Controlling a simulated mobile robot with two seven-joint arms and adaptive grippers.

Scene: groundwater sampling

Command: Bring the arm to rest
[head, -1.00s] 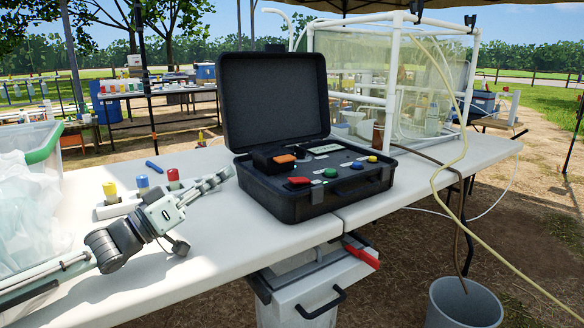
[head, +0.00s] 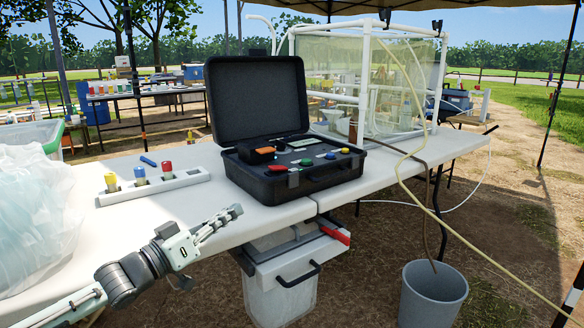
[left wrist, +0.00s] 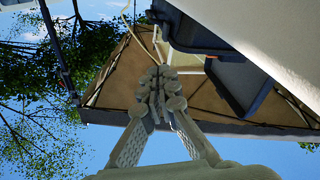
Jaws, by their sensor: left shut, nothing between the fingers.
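My left arm reaches in from the lower left of the head view. Its left gripper (head: 228,214) is shut and empty, in front of the table's near edge. In the left wrist view the fingers of the left gripper (left wrist: 158,85) meet at their tips with nothing between them. My right gripper does not show in either view.
An open black case (head: 300,195) stands on the white table (head: 140,228). A white rack (head: 195,178) with yellow-, blue- and red-capped bottles is left of it. A clear bin (head: 25,140) with plastic is at left. A grey bucket (head: 432,300) stands on the ground at right.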

